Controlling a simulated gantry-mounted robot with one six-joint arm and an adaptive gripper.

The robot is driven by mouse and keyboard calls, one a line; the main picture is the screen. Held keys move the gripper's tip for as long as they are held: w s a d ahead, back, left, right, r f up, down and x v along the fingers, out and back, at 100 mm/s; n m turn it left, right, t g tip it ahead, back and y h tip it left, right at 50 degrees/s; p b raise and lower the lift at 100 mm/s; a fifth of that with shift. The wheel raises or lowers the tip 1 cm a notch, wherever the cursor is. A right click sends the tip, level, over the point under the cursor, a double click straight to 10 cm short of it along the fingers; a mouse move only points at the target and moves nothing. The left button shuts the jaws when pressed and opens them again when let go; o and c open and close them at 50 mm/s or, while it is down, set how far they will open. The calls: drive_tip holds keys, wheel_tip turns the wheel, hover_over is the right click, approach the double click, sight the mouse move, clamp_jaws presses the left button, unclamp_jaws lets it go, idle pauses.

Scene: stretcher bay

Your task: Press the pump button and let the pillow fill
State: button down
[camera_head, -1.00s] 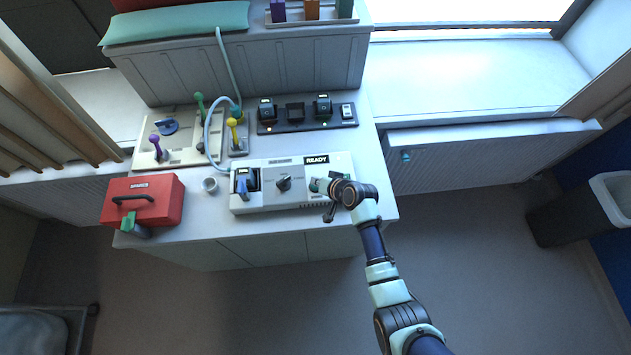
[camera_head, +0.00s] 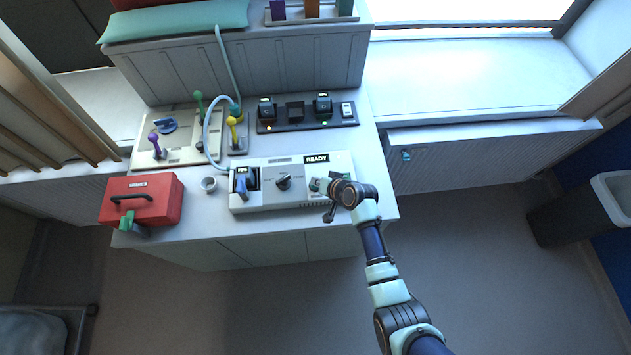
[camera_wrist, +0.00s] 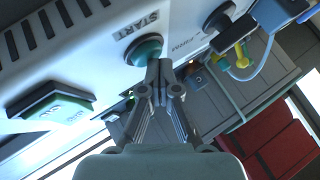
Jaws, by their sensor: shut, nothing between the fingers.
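The pump unit (camera_head: 265,203) is a white box on the counter with a small display (camera_head: 317,159) that reads READY. In the wrist view a round teal button (camera_wrist: 144,50) sits below the label START on its panel. My gripper (camera_wrist: 159,66) is shut and empty, its fingertips at the button's edge. I cannot tell whether they touch or press it. In the head view my gripper (camera_head: 322,186) is over the right end of the unit, where my wrist hides part of the panel. A flat teal pillow (camera_head: 175,22) lies on the raised shelf at the back left.
A pale hose (camera_head: 226,66) runs down from the pillow. A black knob (camera_head: 283,182) and a blue-handled part (camera_head: 242,184) are left of my gripper. The counter's right edge is close.

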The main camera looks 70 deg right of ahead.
drive_tip(key=shift+f, duration=0.4)
drive_tip(key=shift+r, duration=0.15)
idle(0.4)
drive_tip(key=shift+r+p, duration=0.9)
drive_tip(key=shift+r, duration=0.2)
wheel_tip(320, 180, up, 5)
drive_tip(key=p, duration=0.4)
drive_tip(key=shift+r+p, duration=0.1)
drive_tip(key=shift+p, duration=0.25)
